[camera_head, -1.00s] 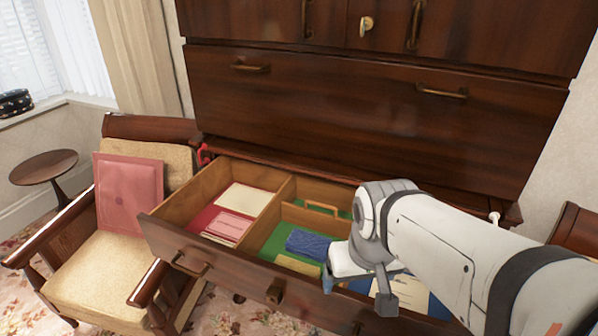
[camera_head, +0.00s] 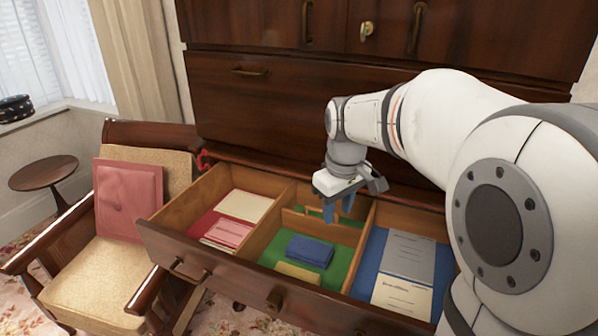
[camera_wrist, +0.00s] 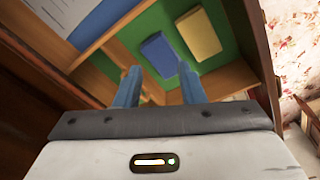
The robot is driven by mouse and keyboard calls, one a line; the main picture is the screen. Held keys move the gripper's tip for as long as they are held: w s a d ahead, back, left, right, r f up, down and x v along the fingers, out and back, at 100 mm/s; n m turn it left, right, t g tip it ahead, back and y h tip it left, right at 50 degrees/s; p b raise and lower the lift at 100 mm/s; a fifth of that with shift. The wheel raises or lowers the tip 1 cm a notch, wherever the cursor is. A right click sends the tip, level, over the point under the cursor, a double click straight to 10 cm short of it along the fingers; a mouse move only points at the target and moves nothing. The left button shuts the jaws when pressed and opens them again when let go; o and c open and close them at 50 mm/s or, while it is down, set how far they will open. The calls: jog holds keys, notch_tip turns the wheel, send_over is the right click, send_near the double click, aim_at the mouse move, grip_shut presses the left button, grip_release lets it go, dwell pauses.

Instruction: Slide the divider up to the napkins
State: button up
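The wooden divider (camera_head: 297,218) crosses the back part of the green-lined middle compartment of the open drawer. It also shows in the wrist view (camera_wrist: 228,80). A folded blue napkin (camera_head: 310,250) lies in front of it on the green floor, with a gap between; the wrist view shows this napkin too (camera_wrist: 159,54). A yellowish folded napkin (camera_head: 298,272) lies nearer the drawer front. My gripper (camera_head: 338,208) points down at the divider, its blue fingers (camera_wrist: 158,88) spread apart. The fingers partly hide the divider; I cannot tell whether they touch it.
The left compartment holds pink and cream papers (camera_head: 243,206) on red lining. The right compartment holds booklets (camera_head: 405,270) on blue lining. Partition walls (camera_head: 358,255) stand between compartments. The cabinet front (camera_head: 270,110) rises behind, and an armchair (camera_head: 100,255) stands at left.

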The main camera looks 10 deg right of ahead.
jog(key=w+f+n, duration=0.1)
jog(key=w+n, duration=0.1)
jog(key=w, duration=0.3)
jog(key=w+f+n, duration=0.1)
jog(key=w+n, duration=0.1)
jog(key=w, duration=0.3)
jog(key=w+f+n+g, duration=0.1)
jog(key=w+f, duration=0.1)
jog(key=w, duration=0.3)
jog(key=shift+w+n+b, duration=0.35)
jog(key=shift+n, duration=0.05)
jog(key=shift+c, duration=0.3)
jog(key=shift+w+f, duration=0.2)
jog(key=shift+f, duration=0.35)
send_over(320, 224)
jog(key=f, duration=0.7)
jog(key=shift+w+d, duration=0.2)
jog(key=shift+w, duration=0.1)
jog(key=shift+r, duration=0.1)
grip_shut()
